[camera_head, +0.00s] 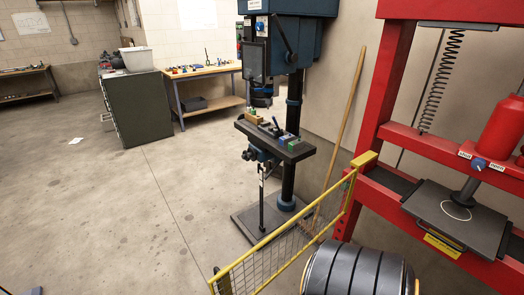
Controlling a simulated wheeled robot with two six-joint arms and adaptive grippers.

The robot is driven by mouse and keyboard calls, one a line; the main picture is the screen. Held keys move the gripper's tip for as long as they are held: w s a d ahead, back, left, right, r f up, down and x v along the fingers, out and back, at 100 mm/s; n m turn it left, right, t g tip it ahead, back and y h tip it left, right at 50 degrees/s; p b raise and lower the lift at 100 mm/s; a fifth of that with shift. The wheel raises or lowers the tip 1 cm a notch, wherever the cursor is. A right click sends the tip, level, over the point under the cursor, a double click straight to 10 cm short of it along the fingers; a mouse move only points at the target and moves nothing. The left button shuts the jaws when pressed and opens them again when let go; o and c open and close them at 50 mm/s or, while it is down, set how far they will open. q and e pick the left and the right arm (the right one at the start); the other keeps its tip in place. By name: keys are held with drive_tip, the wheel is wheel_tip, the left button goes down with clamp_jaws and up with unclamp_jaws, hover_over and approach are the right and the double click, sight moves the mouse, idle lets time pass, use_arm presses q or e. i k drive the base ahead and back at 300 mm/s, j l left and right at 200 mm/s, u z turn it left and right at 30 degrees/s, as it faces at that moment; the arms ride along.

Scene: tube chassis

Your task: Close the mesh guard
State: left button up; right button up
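The mesh guard (280,243) has a yellow frame with wire mesh. It stands at the lower middle of the head view, swung out from the red press (385,85) toward the lower left. Its right end meets the press's left post, by a yellow block (365,160). Its lower part is cut off by the picture edge and partly hidden. The press's front, with its dark plate (455,215), is uncovered.
A dark ribbed object (358,272) stands close in front of the guard, cut off below. A drill press (270,145) and a broom (350,105) are behind the guard. A cabinet (138,105) and workbenches (205,72) stand farther back.

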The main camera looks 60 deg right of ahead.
sight(222, 277)
drive_tip(key=i+z, duration=0.25)
drive_tip(key=z, duration=0.15)
drive_tip(key=i+j+z, duration=0.2)
drive_tip(key=z, duration=0.25)
drive_tip(key=i+j+z, duration=0.2)
drive_tip(key=z, duration=0.2)
drive_tip(key=i+z, duration=0.15)
drive_tip(key=z, duration=0.3)
drive_tip(key=i+j+z, duration=0.15)
drive_tip(key=z, duration=0.35)
drive_tip(key=i+j+z, duration=0.1)
drive_tip(key=z, duration=0.35)
drive_tip(key=j+z, duration=0.35)
drive_tip(key=z, duration=0.15)
drive_tip(key=i+j+z, duration=0.1)
drive_tip(key=j+z, duration=0.15)
drive_tip(key=z, duration=0.2)
drive_tip(key=j+z, duration=0.25)
drive_tip(key=z, duration=0.25)
drive_tip(key=j+z, duration=0.25)
drive_tip(key=z, duration=0.2)
drive_tip(key=k+j+z, duration=0.1)
drive_tip(key=j+z, duration=0.15)
drive_tip(key=z, duration=0.25)
drive_tip(key=k+j+z, duration=0.25)
drive_tip(key=k+j, duration=0.25)
drive_tip(key=j, duration=0.2)
drive_tip(key=k+j+z, duration=0.3)
drive_tip(key=k+j, duration=0.25)
